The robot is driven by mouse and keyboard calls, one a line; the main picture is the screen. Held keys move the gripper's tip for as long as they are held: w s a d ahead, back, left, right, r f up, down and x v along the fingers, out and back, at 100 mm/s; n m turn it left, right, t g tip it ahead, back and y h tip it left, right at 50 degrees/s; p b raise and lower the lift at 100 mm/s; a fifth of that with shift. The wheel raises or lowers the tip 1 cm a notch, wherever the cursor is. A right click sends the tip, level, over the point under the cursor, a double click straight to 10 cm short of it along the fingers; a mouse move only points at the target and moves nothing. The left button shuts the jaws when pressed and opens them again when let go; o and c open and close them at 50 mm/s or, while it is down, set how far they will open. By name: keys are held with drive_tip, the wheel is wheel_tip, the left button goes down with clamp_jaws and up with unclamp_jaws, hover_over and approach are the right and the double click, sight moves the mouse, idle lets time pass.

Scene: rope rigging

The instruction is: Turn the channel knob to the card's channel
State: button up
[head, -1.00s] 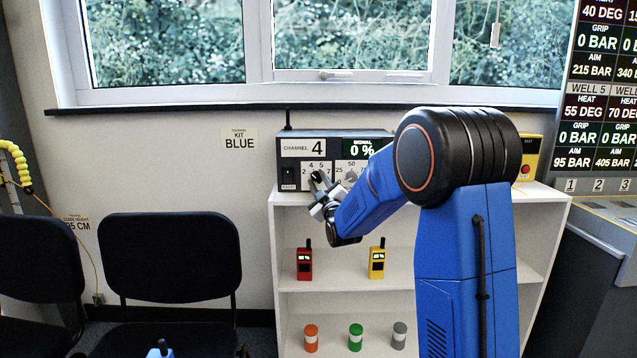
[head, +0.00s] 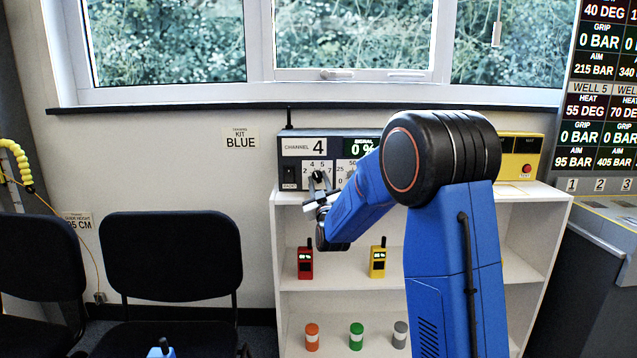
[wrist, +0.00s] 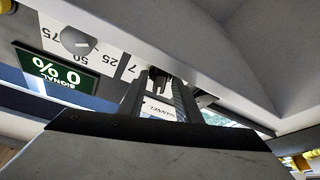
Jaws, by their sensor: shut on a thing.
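The grey radio unit (head: 288,155) stands on top of the white shelf. Its channel display (head: 304,147) reads 4 and its green signal display (head: 363,146) reads 0 %, which also shows upside down in the wrist view (wrist: 53,72). The dark channel knob (head: 317,176) sits on a white numbered dial at the unit's lower left. My gripper (head: 320,186) is at this knob, shut on it. In the wrist view the two fingers (wrist: 162,95) reach to the dark knob (wrist: 157,80) and partly hide it and its dial. No card naming a channel is readable.
A second dial marked 50 (head: 345,167) is right of the knob, partly behind my arm. A yellow box with a red button (head: 526,168) stands further right. Red (head: 305,262) and yellow (head: 378,260) handsets sit on the shelf below. A wall card (head: 239,139) reads KIT BLUE.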

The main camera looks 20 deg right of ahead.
drive_tip(key=o, duration=0.7)
drive_tip(key=v, duration=1.7)
drive_tip(key=shift+s+a, duration=0.1)
drive_tip(key=shift+s, duration=0.1)
drive_tip(key=s+f+m+g+y, duration=0.1)
drive_tip(key=s+f+g, duration=0.2)
drive_tip(key=s, duration=1.1)
drive_tip(key=s+a+f+m+g+y, duration=0.1)
drive_tip(key=s+f+g, duration=0.2)
drive_tip(key=s+g, duration=0.5)
drive_tip(key=s+a+f+m+g+y, duration=0.1)
drive_tip(key=s+f+g, duration=0.2)
drive_tip(key=s, duration=1.7)
drive_tip(key=shift+s+a+g, duration=0.15)
drive_tip(key=shift+a+g, duration=0.05)
drive_tip(key=shift+g, duration=1.4)
